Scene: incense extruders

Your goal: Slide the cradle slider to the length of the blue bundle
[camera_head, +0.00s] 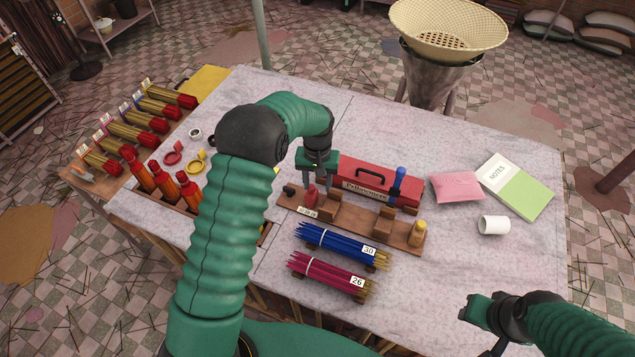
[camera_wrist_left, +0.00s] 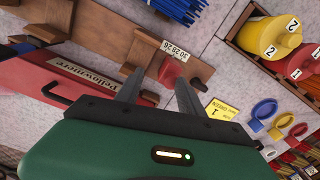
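The blue bundle (camera_head: 340,243), tagged 30, lies on the table in front of the wooden cradle board (camera_head: 355,222). The cradle carries wooden blocks (camera_head: 383,225) and a red knob (camera_head: 310,196), which I take to be the slider's. The knob (camera_wrist_left: 170,72) stands beside a label reading 30 28 26 (camera_wrist_left: 175,50). My left gripper (camera_head: 320,187) points down over the cradle's left end. In the left wrist view its fingers (camera_wrist_left: 158,90) are apart, with the knob near the gap between them; contact is unclear. My right gripper (camera_head: 482,325) is at lower right, its opening unclear.
A red toolbox (camera_head: 375,183) stands close behind the cradle. A magenta bundle (camera_head: 330,274), tagged 26, lies in front of the blue one. A pink pouch (camera_head: 457,187), notebook (camera_head: 520,186) and white cup (camera_head: 494,225) lie right. Red bottles (camera_head: 163,180) stand left.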

